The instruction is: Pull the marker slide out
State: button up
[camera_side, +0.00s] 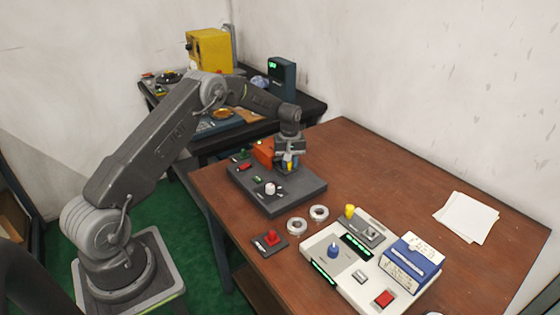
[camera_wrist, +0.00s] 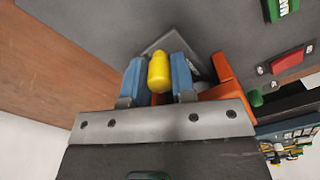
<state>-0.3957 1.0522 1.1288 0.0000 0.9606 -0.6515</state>
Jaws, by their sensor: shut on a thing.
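My gripper (camera_side: 288,166) is low over the far right part of the dark grey block (camera_side: 280,205) on the wooden table. In the wrist view its two blue fingers (camera_wrist: 158,80) are shut on a yellow knob (camera_wrist: 159,72), one on each side. I take this knob to be the handle of the marker slide; a grey angled part shows behind it. The rest of the slide is hidden by the gripper. An orange piece (camera_side: 263,151) stands beside the gripper, and it also shows in the wrist view (camera_wrist: 224,72), right of the fingers.
The block carries a white knob (camera_side: 269,188) and a red part (camera_side: 244,167). In front lie two pale rings (camera_side: 297,227), a red-button box (camera_side: 269,242) and a white console (camera_side: 345,275) with a blue-and-white box (camera_side: 411,262). The table's back right is clear except for paper (camera_side: 466,216).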

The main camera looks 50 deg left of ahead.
jog(key=shift+d, duration=5.95)
jog(key=o, duration=0.5)
jog(key=shift+o, duration=0.6)
jog(key=shift+a, duration=0.1)
jog(key=shift+r, duration=0.1)
notch_tip(320, 180, up, 7)
